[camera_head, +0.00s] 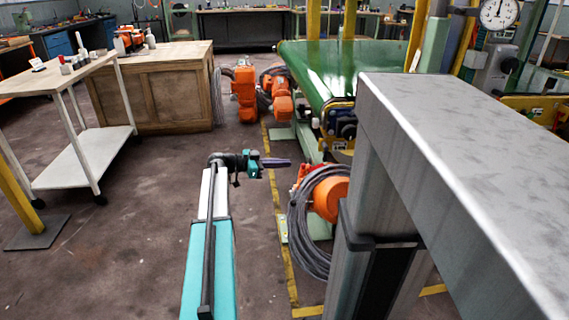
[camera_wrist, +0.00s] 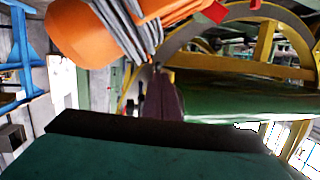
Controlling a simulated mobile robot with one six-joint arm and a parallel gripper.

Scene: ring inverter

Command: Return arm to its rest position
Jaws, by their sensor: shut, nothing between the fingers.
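My arm reaches forward from the bottom of the head view, with teal and white links. My gripper (camera_head: 288,162) is at its far end, with teal housing and purplish fingers pointing right. The fingers are shut together with nothing between them. In the wrist view the shut fingers (camera_wrist: 160,85) show as one dark purple shape above the dark housing edge. The gripper hangs clear in the air, apart from the things around it.
A grey metal bench or frame (camera_head: 460,150) fills the right side. A green conveyor (camera_head: 330,65) stands beyond. A white cart (camera_head: 90,155) and wooden cabinet (camera_head: 160,90) are left. Open floor lies left of the arm.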

